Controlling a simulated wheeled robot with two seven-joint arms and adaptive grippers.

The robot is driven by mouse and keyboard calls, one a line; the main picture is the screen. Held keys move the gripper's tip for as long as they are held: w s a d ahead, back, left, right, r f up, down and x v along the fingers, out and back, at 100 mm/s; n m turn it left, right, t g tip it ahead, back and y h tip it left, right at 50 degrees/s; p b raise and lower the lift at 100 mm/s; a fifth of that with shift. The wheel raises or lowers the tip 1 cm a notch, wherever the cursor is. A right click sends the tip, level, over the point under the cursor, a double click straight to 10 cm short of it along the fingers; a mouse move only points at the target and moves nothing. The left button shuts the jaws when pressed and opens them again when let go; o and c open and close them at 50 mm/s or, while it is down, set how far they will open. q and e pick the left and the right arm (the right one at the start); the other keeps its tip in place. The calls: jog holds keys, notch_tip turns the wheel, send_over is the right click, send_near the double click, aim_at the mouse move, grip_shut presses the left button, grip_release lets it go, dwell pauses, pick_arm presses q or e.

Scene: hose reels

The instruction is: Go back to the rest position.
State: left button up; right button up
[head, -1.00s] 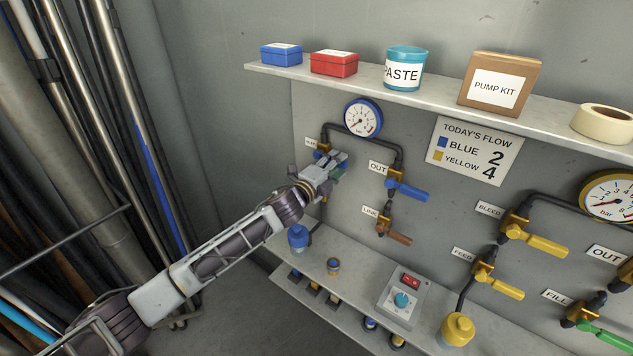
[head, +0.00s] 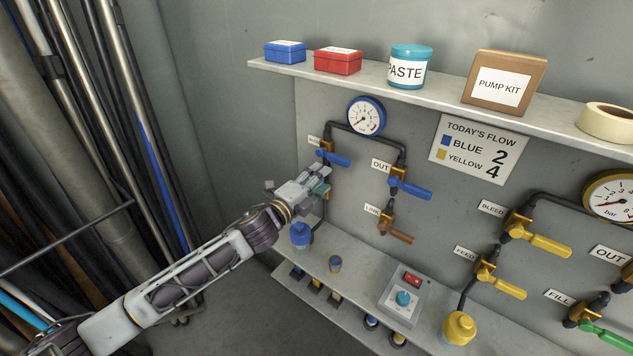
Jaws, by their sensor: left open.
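My left gripper (head: 319,178) is open and empty in the head view. It is in front of the wall panel, just below the upper-left blue valve handle (head: 336,159) and apart from it as far as I can see. It covers part of the pipe and whatever fitting lies behind it. My left arm reaches in from the lower left. My right gripper is not in view.
The upper shelf (head: 440,88) holds boxes, a paste tub (head: 408,66) and tape (head: 606,122). The lower ledge (head: 352,283) holds a blue cap piece (head: 301,234) and a switch box (head: 405,296). Poles (head: 110,120) stand at left. More valves are at right.

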pick_arm(q)
jog(key=shift+s+a, duration=0.2)
jog(key=shift+s, duration=0.15)
jog(key=shift+n, duration=0.3)
